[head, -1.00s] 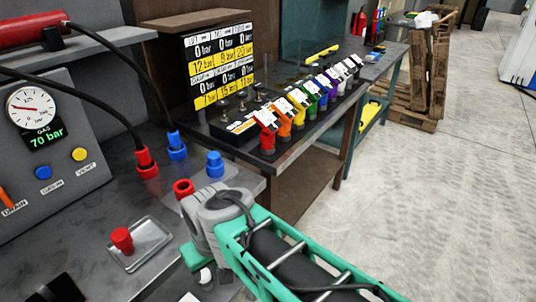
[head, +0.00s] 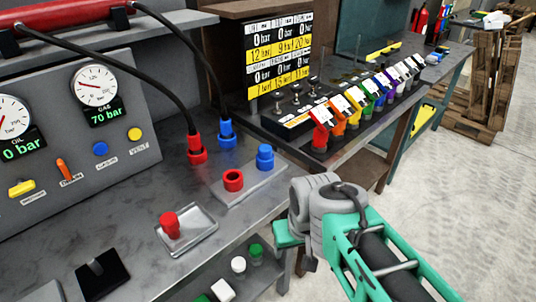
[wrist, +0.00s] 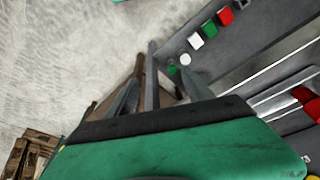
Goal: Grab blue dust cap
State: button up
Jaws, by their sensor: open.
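The blue dust cap (head: 265,158) sits upright on a light plate (head: 240,190) near the right end of the grey bench, beside a red ring-shaped cap or socket (head: 233,180). My gripper's fingers are hidden in the head view; my grey wrist and green gripper body are just in front and to the right of the blue cap, apart from it. In the wrist view my gripper (wrist: 160,78) is open and empty, its fingers pointing past the bench edge toward the floor. The blue cap does not show in the wrist view.
Red and blue hose couplings (head: 227,134) stand behind the plate. A red cap (head: 169,225) is in a metal tray (head: 187,238) to the left. White and green items (head: 238,264) lie below the bench front. A side table holds a row of coloured items (head: 353,108).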

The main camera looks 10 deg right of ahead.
aim_at(265, 151)
jog(key=u, duration=3.1)
jog(key=k, duration=0.95)
jog(key=z, duration=0.65)
jog(key=i, duration=0.5)
jog(key=u, duration=0.1)
